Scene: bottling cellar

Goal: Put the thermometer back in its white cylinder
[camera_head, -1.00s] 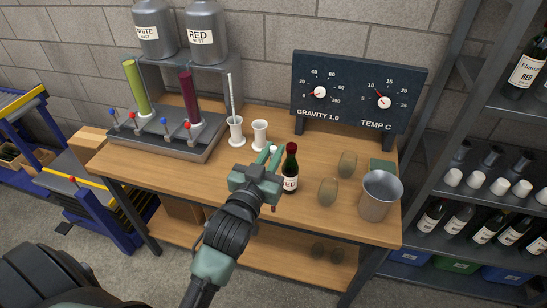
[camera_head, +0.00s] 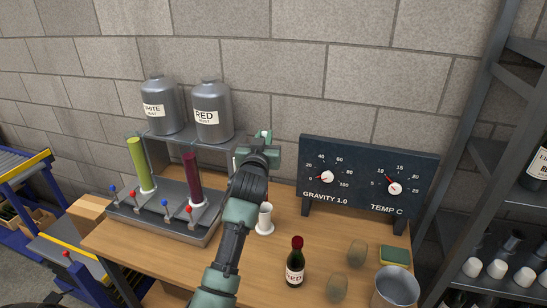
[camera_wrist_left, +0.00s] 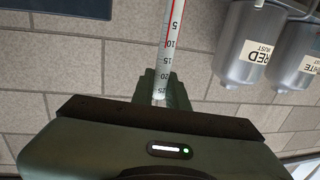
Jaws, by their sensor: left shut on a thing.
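My left gripper (camera_head: 264,137) is raised high above the back of the table, in front of the wall. In the left wrist view it is shut on the thermometer (camera_wrist_left: 172,40), a white rod with a red line and a numbered scale, gripped near its 20–25 marks. In the head view the thermometer is mostly hidden by the gripper and arm. A white cylinder (camera_head: 265,218) stands upright on the table, below the gripper and apart from it. The second white cylinder seen earlier, with a tall rod in it, is hidden behind my arm. My right gripper is not in view.
The filling rack (camera_head: 160,222) with two tanks stands at the left. The gauge board (camera_head: 368,172) stands at the back right. A red-capped bottle (camera_head: 295,262), two brownish glasses (camera_head: 356,254), a green-topped block (camera_head: 396,255) and a metal bucket (camera_head: 397,288) stand at the right.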

